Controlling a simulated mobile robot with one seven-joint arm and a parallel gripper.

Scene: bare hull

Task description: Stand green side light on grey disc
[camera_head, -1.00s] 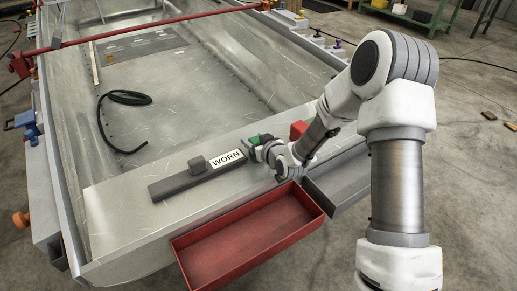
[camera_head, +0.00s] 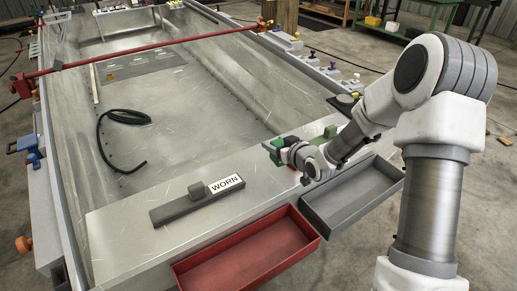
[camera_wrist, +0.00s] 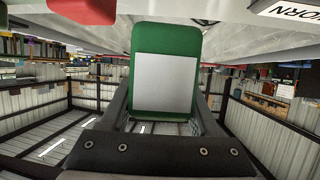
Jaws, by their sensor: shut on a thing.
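The green side light (camera_wrist: 166,40) shows large in the wrist view, with a pale square face towards the camera. My gripper (camera_wrist: 165,118) is shut on its lower part. In the head view the green light (camera_head: 276,147) sits at the tip of my gripper (camera_head: 283,152), apart from the WORN block and seemingly above the metal deck. A dark, flat round thing (camera_head: 345,103) lies at the deck's right edge, partly behind my arm; I cannot tell whether it is the grey disc. Another green shape (camera_head: 328,133) shows behind my wrist, partly hidden.
A dark grey bar with a WORN label (camera_head: 226,185) lies on the near deck (camera_head: 130,226). A red tray (camera_head: 246,262) and a grey tray (camera_head: 352,198) hang along its near edge. A black hose (camera_head: 124,117) lies in the hull. A red object (camera_wrist: 82,10) shows upper left in the wrist view.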

